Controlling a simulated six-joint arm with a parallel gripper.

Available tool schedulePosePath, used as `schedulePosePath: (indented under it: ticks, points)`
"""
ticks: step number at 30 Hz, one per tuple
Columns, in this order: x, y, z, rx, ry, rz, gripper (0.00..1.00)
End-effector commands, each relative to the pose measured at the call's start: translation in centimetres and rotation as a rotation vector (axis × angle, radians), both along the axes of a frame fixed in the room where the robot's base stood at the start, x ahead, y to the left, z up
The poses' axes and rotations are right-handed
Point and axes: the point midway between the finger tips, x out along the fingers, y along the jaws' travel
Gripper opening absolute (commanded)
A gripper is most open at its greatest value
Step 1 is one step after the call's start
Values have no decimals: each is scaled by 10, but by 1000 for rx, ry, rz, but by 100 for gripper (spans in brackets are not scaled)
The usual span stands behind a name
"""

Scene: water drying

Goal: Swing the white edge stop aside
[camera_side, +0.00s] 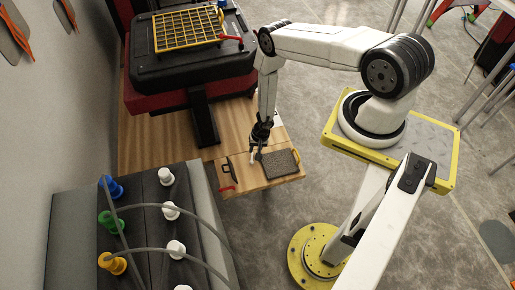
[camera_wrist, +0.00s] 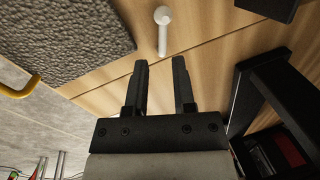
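The white edge stop (camera_wrist: 162,30) is a slim white bar with a round head, lying on the wooden board just beyond my fingertips in the wrist view. In the side view, a small white piece (camera_side: 252,157) shows just below my gripper (camera_side: 257,146). In the wrist view, my gripper (camera_wrist: 160,62) has its two black fingers apart, with a clear gap and nothing between them. The stop is in line with that gap and appears apart from the fingers. A dark rough pad (camera_wrist: 60,35) lies left of the stop; it also shows in the side view (camera_side: 280,163).
A yellow handle (camera_wrist: 20,88) is at the pad's outer edge. A black frame (camera_wrist: 275,90) stands close on the right in the wrist view. A red handle (camera_side: 228,188) lies at the board's left. A yellow rack (camera_side: 187,28) sits on a black case at the back.

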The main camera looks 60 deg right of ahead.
Motion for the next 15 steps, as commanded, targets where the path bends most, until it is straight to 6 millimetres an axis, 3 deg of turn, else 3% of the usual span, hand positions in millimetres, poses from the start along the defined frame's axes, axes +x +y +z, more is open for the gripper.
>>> schedulePosePath:
  ticks: [12,15]
  points:
    - [-6,-5,39,-1,-2,-1,32]
    - [2,-4,49,-1,-12,27,32]
